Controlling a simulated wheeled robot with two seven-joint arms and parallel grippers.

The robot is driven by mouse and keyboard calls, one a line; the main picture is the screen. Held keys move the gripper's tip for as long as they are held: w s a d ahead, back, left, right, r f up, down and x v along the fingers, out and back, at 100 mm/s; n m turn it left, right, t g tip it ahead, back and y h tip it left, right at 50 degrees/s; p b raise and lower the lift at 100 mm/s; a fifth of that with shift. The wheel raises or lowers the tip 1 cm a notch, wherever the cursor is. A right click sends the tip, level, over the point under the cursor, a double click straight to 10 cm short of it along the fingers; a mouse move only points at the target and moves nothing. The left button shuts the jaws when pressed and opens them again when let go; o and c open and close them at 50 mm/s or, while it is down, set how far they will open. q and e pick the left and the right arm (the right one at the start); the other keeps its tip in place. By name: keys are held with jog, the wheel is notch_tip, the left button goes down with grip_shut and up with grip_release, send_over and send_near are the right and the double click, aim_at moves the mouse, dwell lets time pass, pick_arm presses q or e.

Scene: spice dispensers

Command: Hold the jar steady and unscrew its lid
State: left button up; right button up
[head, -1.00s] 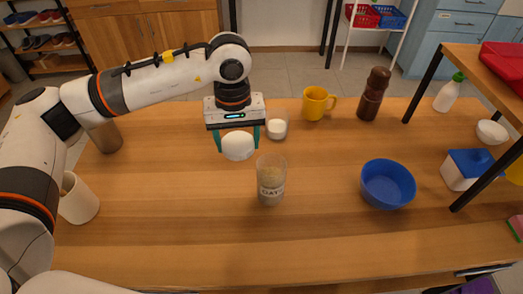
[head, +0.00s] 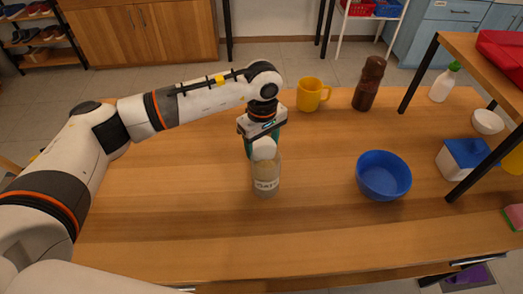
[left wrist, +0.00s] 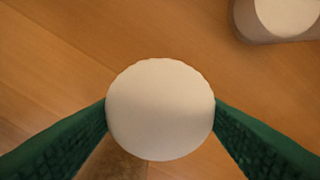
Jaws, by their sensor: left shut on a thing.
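The clear glass jar (head: 266,184) with a pale label and beige contents stands upright on the table in the head view. My left gripper (head: 263,150) is over the jar, shut on a round white lid (head: 264,148). In the left wrist view the lid (left wrist: 160,110) sits between the two green fingers. The lid overlaps the jar's top edge in the head view; I cannot tell whether it touches the rim. No gripper holds the jar's body. My right gripper is not in view.
A white-topped container (left wrist: 285,15) is close by in the left wrist view. A yellow mug (head: 310,95) and brown grinder (head: 369,84) stand behind. A blue bowl (head: 383,176) is to the right, before a shelf leg (head: 480,174). The front of the table is clear.

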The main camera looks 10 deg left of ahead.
pick_arm(q)
notch_tip(320, 180, down, 3)
jog(key=shift+f, duration=0.2)
jog(key=shift+f, duration=0.2)
jog(key=o, duration=1.1)
jog(key=shift+r, duration=0.1)
